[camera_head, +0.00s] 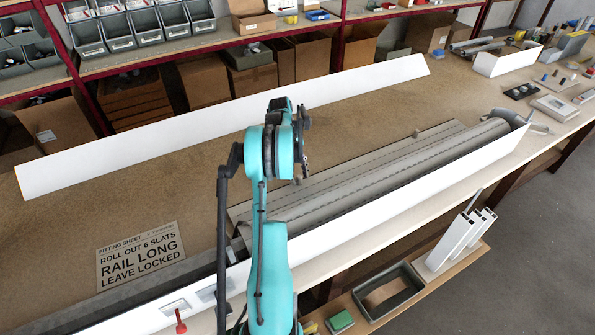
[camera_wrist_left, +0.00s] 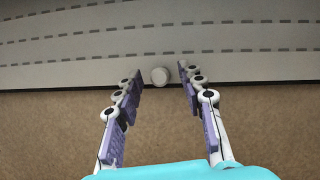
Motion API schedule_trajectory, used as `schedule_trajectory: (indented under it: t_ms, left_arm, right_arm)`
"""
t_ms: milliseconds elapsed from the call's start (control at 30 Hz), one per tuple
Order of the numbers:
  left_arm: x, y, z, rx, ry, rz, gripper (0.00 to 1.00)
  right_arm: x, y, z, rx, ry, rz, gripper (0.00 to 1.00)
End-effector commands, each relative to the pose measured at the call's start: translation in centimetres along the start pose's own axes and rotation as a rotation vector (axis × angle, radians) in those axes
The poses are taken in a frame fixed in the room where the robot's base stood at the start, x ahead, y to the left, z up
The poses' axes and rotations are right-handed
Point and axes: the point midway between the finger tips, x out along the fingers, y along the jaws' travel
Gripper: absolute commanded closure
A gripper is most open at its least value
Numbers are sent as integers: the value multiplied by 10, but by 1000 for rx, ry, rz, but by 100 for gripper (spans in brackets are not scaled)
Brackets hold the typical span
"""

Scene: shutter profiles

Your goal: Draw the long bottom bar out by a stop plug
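The shutter curtain (camera_head: 390,175) lies on the bench as grey slats with rows of dark slots. Its long bottom bar (camera_head: 345,171) runs along the far edge; in the left wrist view the bar (camera_wrist_left: 80,73) crosses the picture. One stop plug (camera_head: 416,133) stands on that edge towards the right. A round pale stop plug (camera_wrist_left: 160,77) shows in the left wrist view between my left gripper's (camera_wrist_left: 161,72) open fingertips, with gaps on both sides. In the head view my left gripper (camera_head: 300,178) hangs over the bar. My right gripper is not in view.
A fitting sheet (camera_head: 139,255) reads "roll out 6 slats, rail long, leave locked". A long white panel (camera_head: 230,123) stands along the back; bare bench lies between it and the bar. A white box wall (camera_head: 400,207) runs in front of the slats. Small parts lie at the right.

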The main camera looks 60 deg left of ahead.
Motion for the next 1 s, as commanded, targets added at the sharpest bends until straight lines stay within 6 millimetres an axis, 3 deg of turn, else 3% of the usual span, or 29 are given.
schedule_trajectory:
  t_ms: [167,600,767,1000]
  left_arm:
    - [-18,0,0,-1,0,0,61]
    - [-105,0,-1,-1,0,0,61]
    - [-118,0,0,0,0,0,61]
    - [-119,0,0,0,0,0,61]
  right_arm:
    - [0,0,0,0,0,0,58]
    - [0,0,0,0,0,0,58]
    - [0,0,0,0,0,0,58]
    - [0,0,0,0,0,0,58]
